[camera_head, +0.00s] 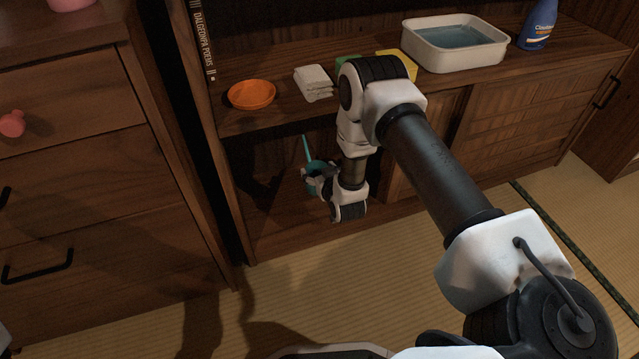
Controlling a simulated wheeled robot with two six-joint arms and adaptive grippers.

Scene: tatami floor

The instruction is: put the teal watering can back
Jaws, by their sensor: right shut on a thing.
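The teal watering can (307,152) is inside the open lower compartment of the wooden cabinet (285,246), at its left end. Its thin spout points up and to the left, and much of its body is hidden behind my gripper. My right gripper (314,182) reaches into the compartment and is shut on the watering can. Whether the can touches the compartment floor is hard to tell. My left gripper is not in view.
On the cabinet top are an orange bowl (252,95), folded white cloths (314,82), a yellow block (397,65), a white basin (455,55) of water and a blue bottle (538,25). A drawer chest (90,200) stands left. Tatami floor (420,260) lies in front.

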